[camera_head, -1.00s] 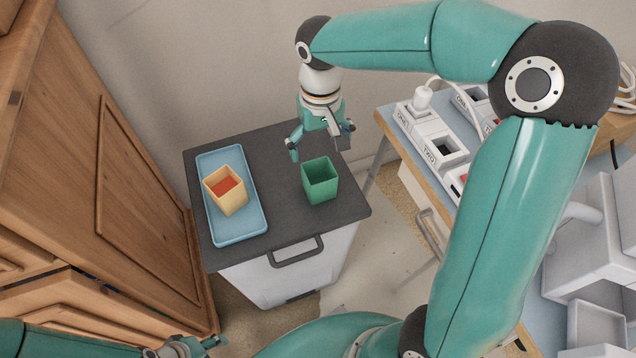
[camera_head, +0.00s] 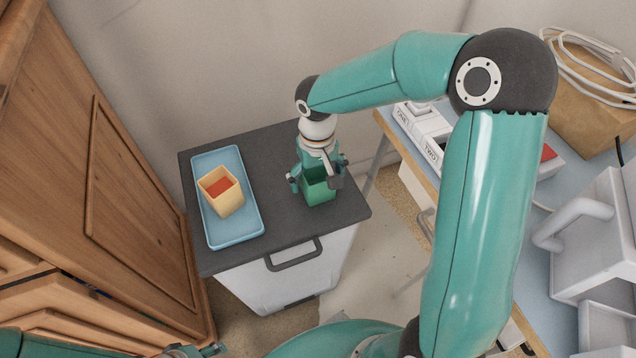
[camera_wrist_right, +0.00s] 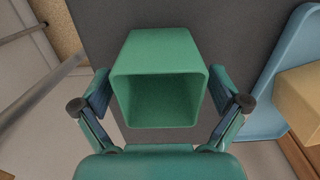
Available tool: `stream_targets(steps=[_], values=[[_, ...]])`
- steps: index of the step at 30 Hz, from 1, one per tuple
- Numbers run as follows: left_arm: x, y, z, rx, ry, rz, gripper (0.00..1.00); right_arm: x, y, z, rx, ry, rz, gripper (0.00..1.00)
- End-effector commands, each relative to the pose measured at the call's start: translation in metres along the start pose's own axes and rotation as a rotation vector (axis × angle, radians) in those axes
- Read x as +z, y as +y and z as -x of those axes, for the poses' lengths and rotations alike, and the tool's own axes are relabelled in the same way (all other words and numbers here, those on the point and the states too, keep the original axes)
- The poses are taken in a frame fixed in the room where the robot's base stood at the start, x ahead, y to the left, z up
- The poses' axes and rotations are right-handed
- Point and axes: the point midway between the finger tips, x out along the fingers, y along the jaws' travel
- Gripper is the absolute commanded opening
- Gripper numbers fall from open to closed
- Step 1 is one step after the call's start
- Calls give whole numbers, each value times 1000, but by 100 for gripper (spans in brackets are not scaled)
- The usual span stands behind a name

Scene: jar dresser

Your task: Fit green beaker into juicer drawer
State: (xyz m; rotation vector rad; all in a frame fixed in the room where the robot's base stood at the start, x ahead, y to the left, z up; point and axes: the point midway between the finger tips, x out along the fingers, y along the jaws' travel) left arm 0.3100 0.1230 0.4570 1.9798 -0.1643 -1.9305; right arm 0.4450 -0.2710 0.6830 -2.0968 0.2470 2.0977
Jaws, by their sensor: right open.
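The green beaker (camera_head: 319,193) stands upright, open end up, on the dark top (camera_head: 280,222) of a white cabinet. My right gripper (camera_head: 315,182) is open above it, with one finger on each side. In the right wrist view the beaker (camera_wrist_right: 160,65) lies between the spread fingers, with small gaps at its sides. A white-grey appliance with a thick handle (camera_head: 572,222) stands at the right, with a box-like part (camera_head: 606,326) below it. I cannot tell if this is the juicer and its drawer. My left gripper (camera_head: 198,351) shows only partly at the bottom edge.
A blue tray (camera_head: 238,229) holding a yellow cup (camera_head: 222,200) with red inside lies left of the beaker. A wooden dresser (camera_head: 140,200) stands at the left. A table with sockets (camera_head: 425,130) and a cardboard box (camera_head: 595,115) is at the right.

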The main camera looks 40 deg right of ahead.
Motion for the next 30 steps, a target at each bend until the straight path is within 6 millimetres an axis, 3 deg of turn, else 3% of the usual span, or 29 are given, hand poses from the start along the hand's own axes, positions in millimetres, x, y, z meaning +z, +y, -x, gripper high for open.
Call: stream_targets(steps=[4,15,23,30], values=[[0,0,0,0,0,0,51,0,0,0,0,0,0,96],[0,0,0,0,0,0,51,0,0,1,0,0,0,35],[0,0,0,0,0,0,51,0,0,1,0,0,0,34],[0,1,4,0,0,0,51,0,0,14,-1,1,0,34]])
